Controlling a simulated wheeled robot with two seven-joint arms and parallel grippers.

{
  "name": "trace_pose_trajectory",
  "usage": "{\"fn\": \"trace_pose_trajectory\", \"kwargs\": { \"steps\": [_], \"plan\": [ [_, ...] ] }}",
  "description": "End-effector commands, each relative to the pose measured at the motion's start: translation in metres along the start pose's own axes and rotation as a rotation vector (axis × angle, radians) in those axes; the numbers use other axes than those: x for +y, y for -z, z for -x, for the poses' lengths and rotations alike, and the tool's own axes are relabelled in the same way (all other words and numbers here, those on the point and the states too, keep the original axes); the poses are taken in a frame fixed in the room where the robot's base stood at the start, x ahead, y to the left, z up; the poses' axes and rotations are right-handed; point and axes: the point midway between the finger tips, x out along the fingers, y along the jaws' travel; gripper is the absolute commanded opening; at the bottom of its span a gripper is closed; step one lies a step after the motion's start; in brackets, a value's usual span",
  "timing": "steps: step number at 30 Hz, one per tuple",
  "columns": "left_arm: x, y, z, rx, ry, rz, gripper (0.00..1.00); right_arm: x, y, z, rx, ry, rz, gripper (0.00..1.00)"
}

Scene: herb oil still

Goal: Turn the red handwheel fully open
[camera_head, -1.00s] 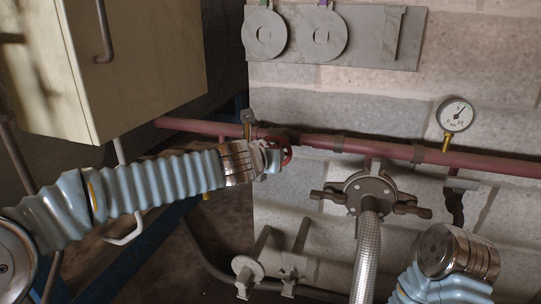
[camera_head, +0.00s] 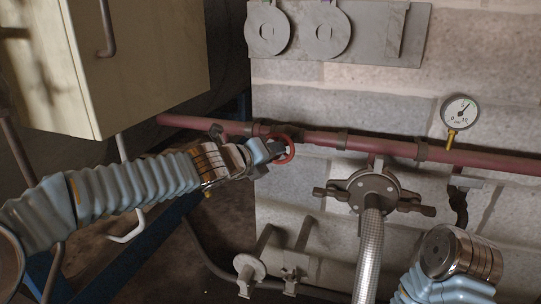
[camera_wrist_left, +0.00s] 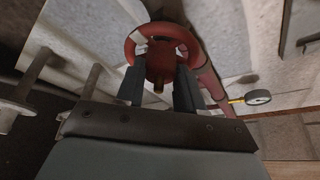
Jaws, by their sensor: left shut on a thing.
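The red handwheel (camera_head: 287,150) sits at the red pipe in the middle of the head view. In the left wrist view the handwheel (camera_wrist_left: 136,42) shows as a ring with a red hub, straight ahead of the fingers. My left gripper (camera_head: 277,149) is at the handwheel, with its two dark fingers on either side of the hub. It is shut on the handwheel. The fingers hide part of the wheel in the head view. My right arm shows at the lower right of the head view, but its gripper fingers do not show.
The red pipe (camera_head: 395,148) runs along the block wall. A round pressure gauge (camera_head: 459,110) is at the right. A flanged coupling (camera_head: 372,190) with a braided hose (camera_head: 368,255) is right of the handwheel. A beige cabinet (camera_head: 150,75) hangs at the upper left.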

Motion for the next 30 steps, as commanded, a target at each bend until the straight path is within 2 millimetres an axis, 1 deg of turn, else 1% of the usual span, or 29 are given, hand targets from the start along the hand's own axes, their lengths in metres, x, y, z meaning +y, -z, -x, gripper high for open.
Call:
{"fn": "trace_pose_trajectory", "kwargs": {
  "steps": [6,18,19,21,23,30],
  "plan": [
    [0.0015,0.0015,-0.0006,0.003,0.011,0.034,0.07,0.0003,-0.0001,-0.0013,0.0,0.0,0.0,0.63],
    [0.0014,0.0011,-0.0005,0.002,0.013,0.038,0.07,0.0002,-0.0001,-0.0012,0.0,0.0,0.0,0.63],
    [0.0014,0.0011,-0.0005,0.002,0.012,0.038,0.42,0.0002,-0.0001,-0.0012,0.0,0.0,0.0,0.63],
    [0.0012,0.001,-0.0004,0.002,0.013,0.038,0.53,0.0002,-0.0001,-0.0012,0.0,0.0,0.0,0.63],
    [0.0011,0.0008,-0.0004,0.002,0.013,0.037,0.62,0.0002,-0.0001,-0.0012,0.0,0.0,0.0,0.63],
    [0.0006,0.0005,-0.0001,0.001,0.014,0.036,0.63,0.0002,-0.0001,-0.0011,0.0,0.0,0.0,0.63]
  ]
}}
